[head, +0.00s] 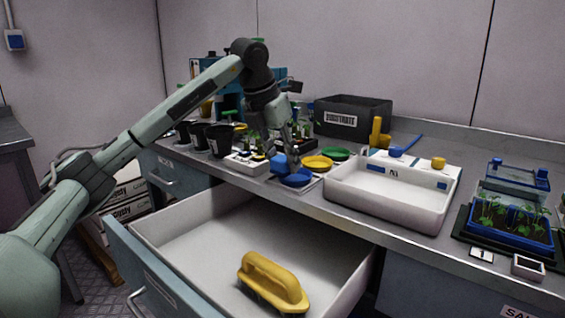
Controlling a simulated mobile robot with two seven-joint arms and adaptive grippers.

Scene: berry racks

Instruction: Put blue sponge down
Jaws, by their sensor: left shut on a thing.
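My left arm reaches in from the left over the bench, and its gripper (283,150) points down at the bench's front part. The gripper is shut on the blue sponge (279,165), a small blue block just below its fingers. The sponge is at the left edge of a round blue dish (297,180); I cannot tell whether it touches the dish or hangs just above. The fingers hide part of the sponge. My right gripper is not in view.
Yellow (318,162) and green (336,154) dishes sit beside the blue one. A white basin (349,200) stands to the right, black pots (220,139) to the left. Below, an open drawer (190,236) holds a yellow-handled tool (272,280). A seedling tray (512,228) is far right.

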